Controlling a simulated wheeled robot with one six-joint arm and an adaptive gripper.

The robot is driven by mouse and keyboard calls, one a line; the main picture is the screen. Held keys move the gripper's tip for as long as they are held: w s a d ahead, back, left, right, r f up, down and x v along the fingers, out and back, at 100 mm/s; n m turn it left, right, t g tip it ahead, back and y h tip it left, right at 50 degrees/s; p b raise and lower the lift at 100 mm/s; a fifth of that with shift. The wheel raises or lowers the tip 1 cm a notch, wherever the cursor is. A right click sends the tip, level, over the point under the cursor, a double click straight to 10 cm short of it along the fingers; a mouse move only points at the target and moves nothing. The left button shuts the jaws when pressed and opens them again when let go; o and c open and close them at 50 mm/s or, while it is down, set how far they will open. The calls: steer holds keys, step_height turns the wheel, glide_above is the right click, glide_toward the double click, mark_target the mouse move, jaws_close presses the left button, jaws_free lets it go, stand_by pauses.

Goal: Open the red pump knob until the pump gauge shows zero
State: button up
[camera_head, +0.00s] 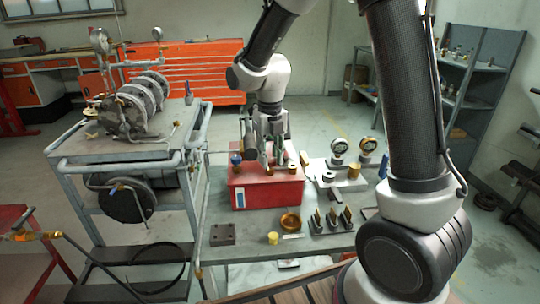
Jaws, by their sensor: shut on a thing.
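My gripper (267,162) points down over a red box (262,193) on the workbench. It is shut on a small part at the top of the box. The fingers cover most of that part, so I cannot tell its colour or shape. I cannot make out a red knob. Another dial gauge (99,39) stands on a pipe above the machine (126,112) at the left. The dials are too small to read.
A brass dish (290,222), a yellow cylinder (273,238), a dark block (222,235) and several upright pieces (332,219) lie in front. The machine's metal cart (120,148) stands close at the left.

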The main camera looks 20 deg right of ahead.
steer(key=o, duration=1)
